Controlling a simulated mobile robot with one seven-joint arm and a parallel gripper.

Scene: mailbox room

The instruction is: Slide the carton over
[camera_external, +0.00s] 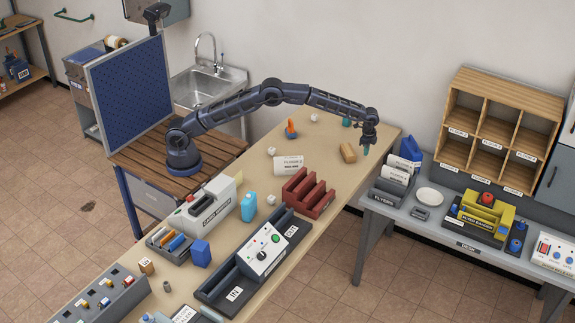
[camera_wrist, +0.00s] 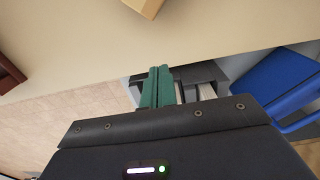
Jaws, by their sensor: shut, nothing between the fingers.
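A small brown carton (camera_external: 348,153) lies on the long tan table, near its far right edge. Its corner also shows at the top of the wrist view (camera_wrist: 145,6). My gripper (camera_external: 366,150) points down just to the right of the carton, close to the table edge. In the wrist view its green fingertips (camera_wrist: 158,72) are together with nothing between them. A strip of bare table lies between the fingertips and the carton in that view, so they look apart. How high the fingertips are above the table is hard to tell.
A dark red rack (camera_external: 308,194) and a white labelled roll (camera_external: 288,165) lie nearer on the table. A teal item (camera_external: 347,121) stands behind the carton. Beyond the table edge, a grey side table (camera_external: 460,232) holds a flyers tray and a blue bin (camera_external: 410,148).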

